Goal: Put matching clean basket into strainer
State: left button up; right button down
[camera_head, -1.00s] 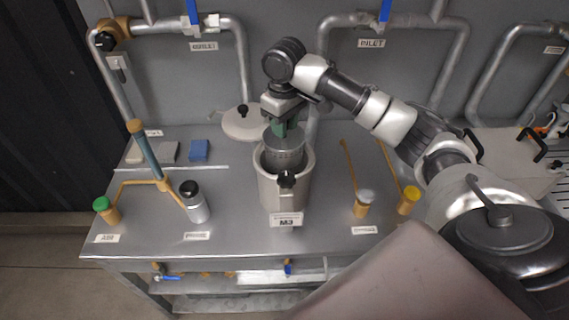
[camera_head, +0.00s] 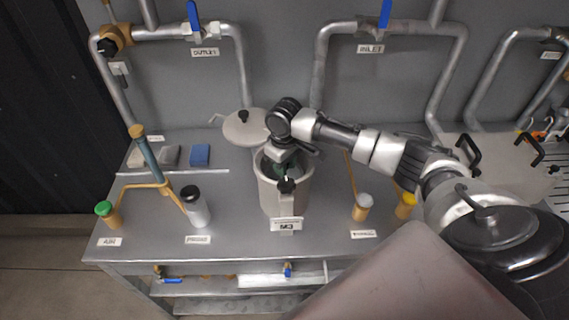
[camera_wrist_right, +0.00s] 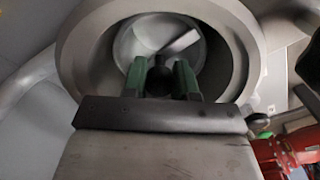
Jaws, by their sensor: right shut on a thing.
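The strainer (camera_head: 287,195) is a grey cylindrical pot standing at the middle of the bench, open at the top, with a label reading M3 on its front. My right gripper (camera_head: 284,170) points down into its mouth. In the right wrist view my right gripper (camera_wrist_right: 161,78) has green fingers shut on a dark knob of the basket. The grey metal basket (camera_wrist_right: 195,50) lies inside the strainer's wide rim (camera_wrist_right: 85,50) in that view. The basket's lower part is hidden by the strainer wall. My left gripper is in neither view.
A round lid (camera_head: 246,128) with a black knob lies behind the strainer. A bottle (camera_head: 195,206) and a green-capped piece (camera_head: 107,213) stand at the left, a blue block (camera_head: 200,155) behind them.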

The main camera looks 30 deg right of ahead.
jog(key=c, duration=0.9)
grip_release()
jog(key=shift+f, duration=0.1)
notch_tip(320, 180, up, 12)
jog(key=shift+r+b, duration=0.15)
jog(key=shift+b, duration=0.55)
